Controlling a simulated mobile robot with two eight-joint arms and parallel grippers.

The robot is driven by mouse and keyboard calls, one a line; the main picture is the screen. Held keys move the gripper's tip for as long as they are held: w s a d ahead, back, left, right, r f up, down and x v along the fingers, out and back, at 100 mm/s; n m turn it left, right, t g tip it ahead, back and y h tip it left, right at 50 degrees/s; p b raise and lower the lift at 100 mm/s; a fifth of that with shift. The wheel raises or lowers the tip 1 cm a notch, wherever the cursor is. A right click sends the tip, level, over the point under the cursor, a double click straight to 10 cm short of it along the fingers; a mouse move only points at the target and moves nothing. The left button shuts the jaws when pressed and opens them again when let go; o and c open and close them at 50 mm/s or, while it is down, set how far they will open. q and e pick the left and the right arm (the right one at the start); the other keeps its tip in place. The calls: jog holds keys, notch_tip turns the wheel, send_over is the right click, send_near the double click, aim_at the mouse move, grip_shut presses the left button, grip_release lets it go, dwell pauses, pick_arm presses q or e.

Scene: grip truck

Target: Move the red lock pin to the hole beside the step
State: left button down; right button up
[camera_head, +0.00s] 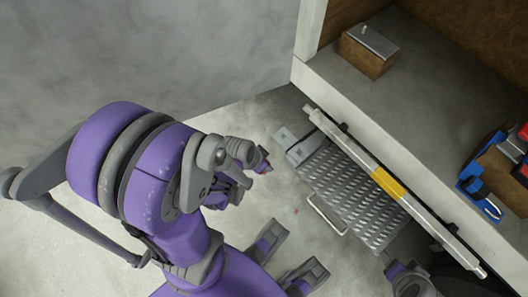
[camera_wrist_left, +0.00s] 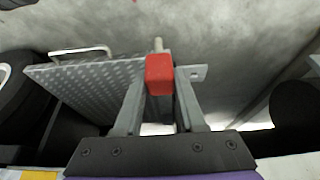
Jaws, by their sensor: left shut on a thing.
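My left gripper (camera_head: 264,162) is shut on the red lock pin (camera_wrist_left: 159,75). The pin's red block is between the fingers, and its pale shank (camera_wrist_left: 158,45) sticks out beyond the fingertips. In the head view, only a bit of red shows at the fingertips. The step (camera_head: 350,190) is a grey diamond-tread plate along the truck's side; it also shows in the left wrist view (camera_wrist_left: 90,80). A grey bracket tab with a hole (camera_head: 286,137) is at the step's upper left end. The gripper is left of and just below that tab, apart from it.
A silver bar with a yellow band (camera_head: 385,182) runs along the truck bed's edge (camera_head: 400,150). A wooden block (camera_head: 368,50) stands on the bed, and blue and red items (camera_head: 480,185) are at right. A wire handle (camera_head: 326,214) juts from the step. Open floor lies left.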

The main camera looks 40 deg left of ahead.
pick_arm(q)
jog(key=shift+w, duration=0.1)
dwell(0.5)
jog(key=w+a+f+n+y+b, duration=0.1)
jog(key=w+a+f+n+b, duration=0.2)
jog(key=w, duration=0.6)
jog(key=w+a+f+b, duration=0.2)
jog(key=w+a, duration=0.3)
jog(key=w, duration=0.5)
jog(key=shift+s+f+b, duration=0.15)
jog(key=shift+f+b, duration=1)
jog(key=shift+f, duration=0.6)
jog(key=shift+s+f+b, duration=0.1)
jog(key=shift+f+b, duration=1)
jog(key=shift+f, duration=0.65)
jog(key=shift+f, duration=0.2)
jog(key=shift+c, duration=2.1)
grip_release()
jog(key=p+v, duration=0.3)
jog(key=v, duration=0.8)
jog(key=shift+d, duration=0.15)
